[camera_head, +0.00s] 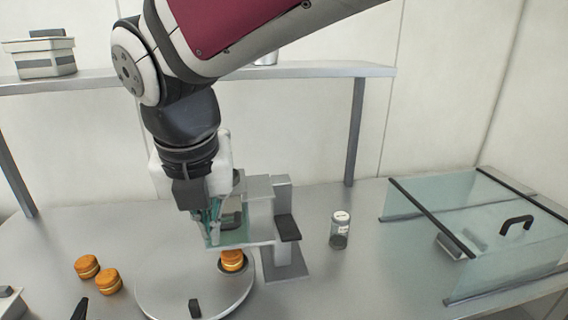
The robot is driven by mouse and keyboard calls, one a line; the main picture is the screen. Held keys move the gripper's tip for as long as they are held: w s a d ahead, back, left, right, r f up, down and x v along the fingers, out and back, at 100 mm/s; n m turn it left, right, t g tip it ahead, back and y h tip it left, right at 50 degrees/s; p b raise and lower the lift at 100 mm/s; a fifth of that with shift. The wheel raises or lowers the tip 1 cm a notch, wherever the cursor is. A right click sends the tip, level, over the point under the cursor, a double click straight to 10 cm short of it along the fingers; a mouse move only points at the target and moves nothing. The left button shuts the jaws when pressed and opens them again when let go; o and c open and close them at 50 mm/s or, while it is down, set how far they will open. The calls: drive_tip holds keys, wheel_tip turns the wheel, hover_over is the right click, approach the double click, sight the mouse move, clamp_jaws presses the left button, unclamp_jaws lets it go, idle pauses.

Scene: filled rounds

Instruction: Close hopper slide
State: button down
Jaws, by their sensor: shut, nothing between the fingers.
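The hopper (283,230) is a grey stand with a dark lever-like part on its right. Its clear box (233,235) reaches left over the round turntable. My gripper (212,232) points down at the left side of the clear box, close to it. The fingers are shut with nothing visible between them. I cannot tell whether they touch the box. The hopper slide is not clearly seen; my gripper and the box hide that area. An orange filled round (232,260) sits under the box on the turntable.
The round turntable (170,295) has a small black block (194,308) at its front. Two orange rounds (88,266) lie to its left. A small jar (340,229) stands right of the hopper. A glass-lidded case (480,235) is at far right. A shelf (310,71) runs behind.

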drive_tip(key=w+a+f+p, duration=0.1)
drive_tip(key=w+f, duration=0.4)
drive_tip(key=f, duration=0.1)
drive_tip(key=shift+w+f, duration=0.25)
drive_tip(key=shift+w, duration=0.1)
drive_tip(key=w+b, duration=0.1)
drive_tip(key=w, duration=0.1)
drive_tip(key=w+a+b, duration=0.1)
drive_tip(key=w, duration=0.2)
drive_tip(key=shift+w+a+b, duration=0.25)
drive_tip(key=shift+w+b, duration=0.1)
drive_tip(key=shift+b, duration=0.05)
drive_tip(key=shift+r, duration=0.1)
